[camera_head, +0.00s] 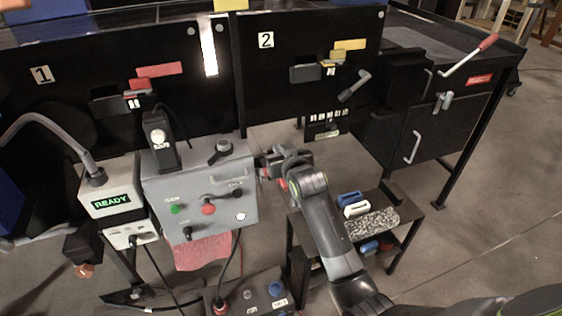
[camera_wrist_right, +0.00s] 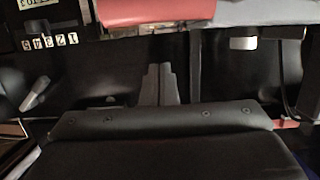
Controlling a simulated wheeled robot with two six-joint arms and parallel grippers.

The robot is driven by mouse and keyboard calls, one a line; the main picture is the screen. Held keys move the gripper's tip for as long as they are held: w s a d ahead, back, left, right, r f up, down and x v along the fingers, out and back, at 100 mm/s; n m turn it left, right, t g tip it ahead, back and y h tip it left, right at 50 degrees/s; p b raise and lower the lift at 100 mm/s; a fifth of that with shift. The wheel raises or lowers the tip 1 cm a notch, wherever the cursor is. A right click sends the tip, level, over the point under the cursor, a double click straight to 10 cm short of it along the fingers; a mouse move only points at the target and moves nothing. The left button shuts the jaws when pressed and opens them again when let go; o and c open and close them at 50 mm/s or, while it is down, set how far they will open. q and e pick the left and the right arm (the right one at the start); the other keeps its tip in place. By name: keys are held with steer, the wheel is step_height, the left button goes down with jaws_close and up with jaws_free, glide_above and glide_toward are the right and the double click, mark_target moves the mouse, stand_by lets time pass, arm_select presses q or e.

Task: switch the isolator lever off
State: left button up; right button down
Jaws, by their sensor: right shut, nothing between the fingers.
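No readable label marks the isolator lever, so I cannot tell which handle it is or its setting. A black turn handle (camera_head: 217,152) sits on top of the grey control box (camera_head: 250,207). A grey lever (camera_head: 354,87) slants on panel 2, and a red-tipped lever (camera_head: 483,48) rises at the far right. My right gripper (camera_head: 265,166) is beside the control box's upper right edge, apart from the black handle. Its fingers (camera_wrist_right: 160,84) are together and empty in the right wrist view. My left gripper is not seen.
The control box carries a green button (camera_head: 175,209), a red button (camera_head: 208,209) and black knobs. A READY display box (camera_head: 110,187) stands to its left. A low table (camera_head: 408,212) with blue and white items is at right. Cables hang below.

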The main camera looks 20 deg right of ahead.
steer(key=shift+s+f+p, duration=0.2)
steer(key=shift+f+p, duration=0.15)
steer(key=shift+f, duration=0.4)
steer(key=shift+s+f+p, duration=0.15)
steer(key=shift+f+p, duration=0.15)
steer(key=shift+f, duration=0.45)
steer(key=shift+s+f, duration=0.25)
steer(key=shift+f, duration=0.1)
steer(key=shift+w, duration=0.1)
